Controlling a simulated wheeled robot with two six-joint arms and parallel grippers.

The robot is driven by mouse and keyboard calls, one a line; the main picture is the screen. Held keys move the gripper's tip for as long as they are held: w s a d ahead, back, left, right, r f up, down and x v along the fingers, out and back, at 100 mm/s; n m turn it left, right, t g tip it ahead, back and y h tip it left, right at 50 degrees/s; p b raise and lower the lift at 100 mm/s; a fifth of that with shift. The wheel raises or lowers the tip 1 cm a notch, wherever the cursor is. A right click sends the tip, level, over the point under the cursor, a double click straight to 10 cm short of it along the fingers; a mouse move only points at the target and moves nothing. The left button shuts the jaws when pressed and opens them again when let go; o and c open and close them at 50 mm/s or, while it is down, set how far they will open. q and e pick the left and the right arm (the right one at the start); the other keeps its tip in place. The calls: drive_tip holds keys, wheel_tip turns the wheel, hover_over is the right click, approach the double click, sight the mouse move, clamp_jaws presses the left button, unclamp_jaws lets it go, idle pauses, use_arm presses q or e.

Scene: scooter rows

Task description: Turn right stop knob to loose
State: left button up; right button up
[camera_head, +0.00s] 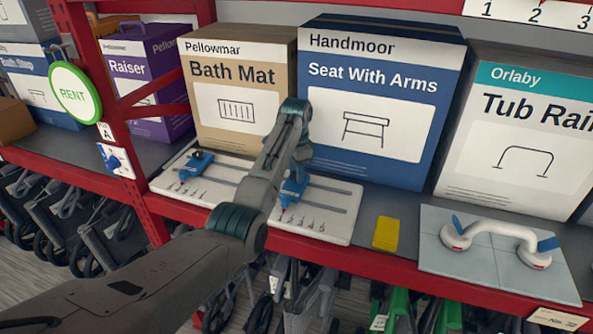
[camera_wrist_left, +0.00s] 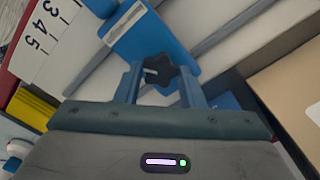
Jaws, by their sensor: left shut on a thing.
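A white board (camera_head: 338,213) with grey rails lies on the shelf. The left blue stop (camera_head: 192,165) sits at the board's left part. The right blue stop (camera_head: 290,192) is partly hidden by my left arm. In the left wrist view, the right stop's blue body (camera_wrist_left: 138,38) carries a dark, star-shaped knob (camera_wrist_left: 161,72). My left gripper (camera_wrist_left: 160,80) is shut on this knob, one finger on each side of it. In the head view, my left arm covers the knob and most of the grip. Which way the knob is turned cannot be told. My right gripper is not in view.
Large boxes, among them the Bath Mat (camera_head: 236,75) and Seat With Arms (camera_head: 375,100) boxes, stand close behind the board. A yellow block (camera_head: 386,233) and a white handle with suction cups (camera_head: 498,240) lie to the right. The red shelf edge (camera_head: 340,258) runs in front.

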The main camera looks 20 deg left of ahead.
use_arm(q)
drive_tip(key=n, duration=0.4)
drive_tip(key=shift+r+n, duration=0.1)
drive_tip(key=shift+n, duration=0.3)
drive_tip(key=n, duration=0.9)
drive_tip(key=shift+a, duration=0.1)
drive_tip(key=n, duration=0.4)
drive_tip(key=shift+n, duration=0.4)
drive_tip(key=shift+r, duration=0.1)
drive_tip(key=o, duration=1)
